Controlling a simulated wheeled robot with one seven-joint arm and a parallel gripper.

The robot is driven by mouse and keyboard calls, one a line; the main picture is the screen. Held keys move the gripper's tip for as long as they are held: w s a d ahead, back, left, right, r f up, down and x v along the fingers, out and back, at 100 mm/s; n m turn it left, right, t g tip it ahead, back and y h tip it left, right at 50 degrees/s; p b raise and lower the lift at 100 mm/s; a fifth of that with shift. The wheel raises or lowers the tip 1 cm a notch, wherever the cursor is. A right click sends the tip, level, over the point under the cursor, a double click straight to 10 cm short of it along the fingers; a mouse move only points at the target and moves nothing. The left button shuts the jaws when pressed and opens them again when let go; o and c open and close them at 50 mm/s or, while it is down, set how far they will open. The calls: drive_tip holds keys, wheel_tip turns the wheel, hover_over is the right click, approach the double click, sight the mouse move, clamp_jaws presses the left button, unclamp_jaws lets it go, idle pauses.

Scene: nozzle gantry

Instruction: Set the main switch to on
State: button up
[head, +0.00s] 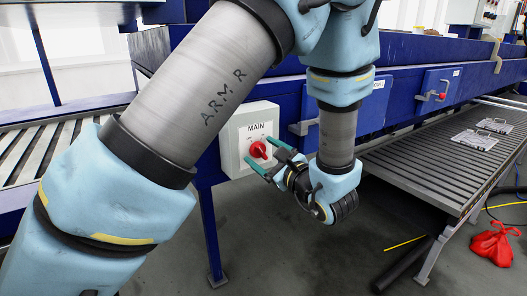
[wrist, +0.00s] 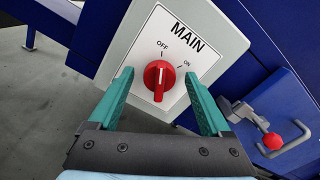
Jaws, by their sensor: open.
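The main switch is a red rotary knob (wrist: 159,80) on a pale grey box marked MAIN (wrist: 228,43). OFF and ON are printed on its white plate. In the wrist view the knob's raised grip lines up roughly with OFF, not ON. The knob (head: 258,150) also shows in the head view, partly behind a fingertip. My gripper (wrist: 158,77) is open, with one green finger on each side of the knob and gaps between. In the head view my gripper (head: 262,154) is close in front of the box; I cannot tell whether the tips overlap the knob in depth.
The box is mounted on a blue frame (head: 210,225). A blue panel with a red-knobbed latch (head: 440,95) is to the right; a similar latch (wrist: 262,130) shows in the wrist view. A slatted bed (head: 410,165) and a red bag (head: 492,245) are at right.

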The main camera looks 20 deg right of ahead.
clamp_jaws()
idle(0.7)
